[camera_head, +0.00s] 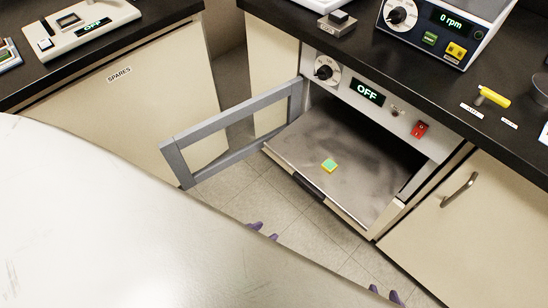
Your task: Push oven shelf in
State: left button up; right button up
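The oven shelf (345,148) is a grey, flat tray drawn out of the oven's opening, with a dark handle (308,186) on its front edge. A small green and yellow square piece (329,166) lies on it. The oven door (235,130), a grey frame with a window, stands swung open to the left. My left gripper (264,232) shows only as two purple fingertips, set apart, in front of the shelf. Neither touches the shelf; the rest of both is hidden by the pale surface in front.
The oven's panel has a dial (325,70), a display reading OFF (367,92) and a red switch (419,129). Tiled floor (310,225) lies below the shelf.

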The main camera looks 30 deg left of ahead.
aim_at(372, 169)
jog(key=u, duration=0.05)
jog(key=k, duration=0.25)
jog(key=u, duration=0.4)
jog(key=i, duration=0.35)
jog(key=k, duration=1.3)
jog(key=u, duration=0.65)
jog(key=i, duration=1.05)
jog(key=z, duration=0.5)
